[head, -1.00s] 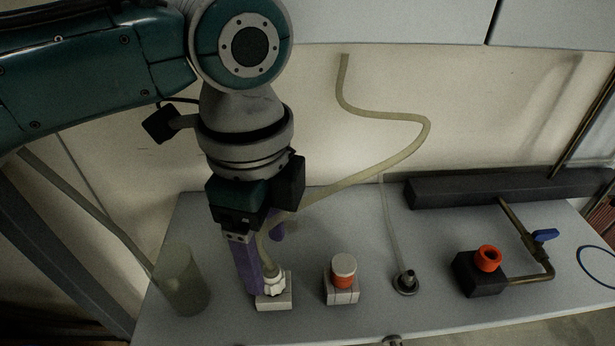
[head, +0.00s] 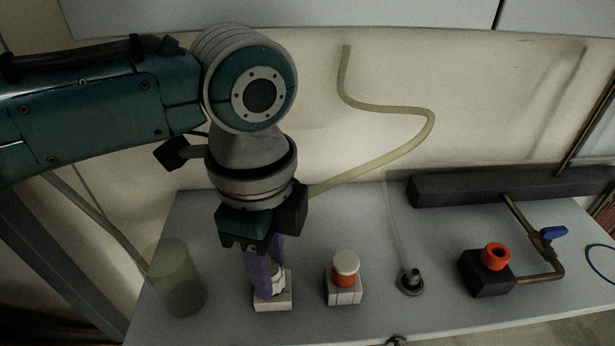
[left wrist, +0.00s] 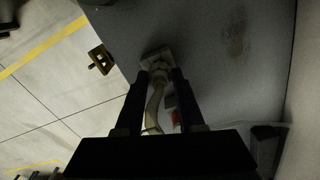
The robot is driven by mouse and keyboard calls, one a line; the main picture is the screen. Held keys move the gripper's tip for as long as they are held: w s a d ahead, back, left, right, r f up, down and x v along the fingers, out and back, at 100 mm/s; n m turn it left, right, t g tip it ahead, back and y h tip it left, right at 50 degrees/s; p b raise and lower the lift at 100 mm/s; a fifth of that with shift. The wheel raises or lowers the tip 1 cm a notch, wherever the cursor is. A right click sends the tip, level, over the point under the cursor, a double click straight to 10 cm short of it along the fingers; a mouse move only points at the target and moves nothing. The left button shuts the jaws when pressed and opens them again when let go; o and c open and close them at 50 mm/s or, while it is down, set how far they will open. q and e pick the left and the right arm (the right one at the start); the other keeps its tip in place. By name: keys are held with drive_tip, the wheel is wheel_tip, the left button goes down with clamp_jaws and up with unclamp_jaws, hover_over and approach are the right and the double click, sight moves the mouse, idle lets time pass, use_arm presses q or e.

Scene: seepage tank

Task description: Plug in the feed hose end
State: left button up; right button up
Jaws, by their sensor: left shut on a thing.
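The pale feed hose (head: 405,148) runs from the back wall down behind my left arm. Its white end fitting (head: 280,279) stands in or on a small white block (head: 272,305) on the bench. My left gripper (head: 267,285), with purple fingers, is shut around the hose end just above that block. In the left wrist view the fingers (left wrist: 159,78) straddle the hose (left wrist: 153,105) and its fitting (left wrist: 158,69) at the block (left wrist: 152,55). An orange socket (head: 495,256) on a dark block (head: 486,279) stands at the right, apart from the hose. My right gripper is not visible.
A white-and-orange capped piece (head: 345,269) sits in another white block (head: 342,293). A grey fitting (head: 410,282) with a thin clear tube stands right of it. A clear cylinder (head: 177,280) is at the left. A blue-handled valve (head: 550,233) joins the socket's pipe.

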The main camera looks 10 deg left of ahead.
use_arm(q)
clamp_jaws()
